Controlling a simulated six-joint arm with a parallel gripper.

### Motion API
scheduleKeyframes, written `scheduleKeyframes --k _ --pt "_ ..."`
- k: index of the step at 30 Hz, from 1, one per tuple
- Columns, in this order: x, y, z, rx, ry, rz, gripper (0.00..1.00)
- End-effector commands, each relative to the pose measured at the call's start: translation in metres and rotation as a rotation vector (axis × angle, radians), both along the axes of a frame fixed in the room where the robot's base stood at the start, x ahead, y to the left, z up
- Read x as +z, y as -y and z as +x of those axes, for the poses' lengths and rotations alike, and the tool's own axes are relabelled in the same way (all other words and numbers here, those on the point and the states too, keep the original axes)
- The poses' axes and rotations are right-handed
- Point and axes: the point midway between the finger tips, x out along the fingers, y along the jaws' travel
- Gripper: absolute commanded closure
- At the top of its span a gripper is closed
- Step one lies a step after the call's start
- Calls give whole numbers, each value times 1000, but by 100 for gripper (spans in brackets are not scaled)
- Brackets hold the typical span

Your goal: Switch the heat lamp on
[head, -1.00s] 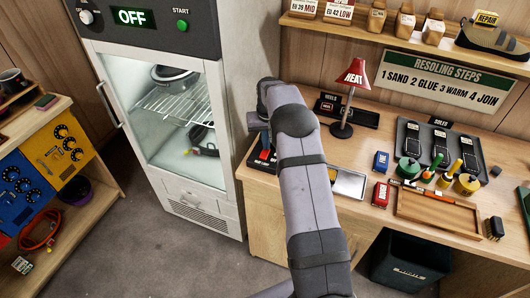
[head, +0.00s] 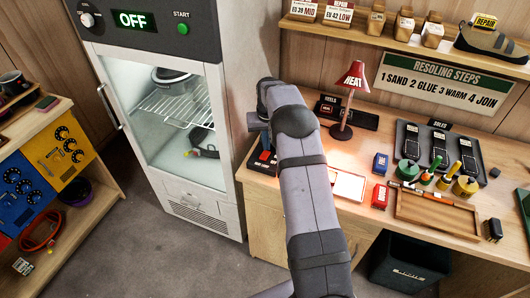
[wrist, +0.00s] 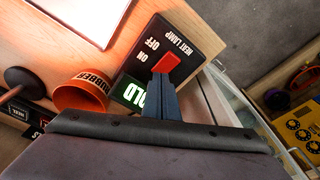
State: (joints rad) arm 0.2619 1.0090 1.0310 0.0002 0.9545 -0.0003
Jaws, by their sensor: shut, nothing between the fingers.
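The heat lamp (head: 353,76), with a red shade marked HEAT, stands on the bench in the head view. Bright light falls on the tray below it (head: 347,184). Its black switch box, marked HEAT LAMP, ON and OFF, shows in the wrist view (wrist: 187,43) and partly beside my arm in the head view (head: 257,167). A red switch lever (wrist: 168,62) stands out of the box. My gripper (wrist: 163,82) is shut and empty, its fingertips right at the lever; whether they touch is unclear. In the head view my arm hides part of the gripper.
An orange cup marked RUBBER (wrist: 82,94) and a green lit sign ending in OLD (wrist: 134,92) are close beside my fingers. The freezer cabinet (head: 170,110) is left of the bench. Red and blue boxes, glue pots and a sole tray (head: 437,150) are to the right.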

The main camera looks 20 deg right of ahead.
Motion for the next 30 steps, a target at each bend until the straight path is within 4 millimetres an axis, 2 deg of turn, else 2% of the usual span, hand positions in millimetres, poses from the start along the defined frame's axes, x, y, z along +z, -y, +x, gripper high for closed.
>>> scheduleKeyframes --k 1,18,30 --pt "7 0 0 0 1 0 100" --pt "49 0 1 0 3 -1 100" --pt "54 0 1 0 3 -1 100"
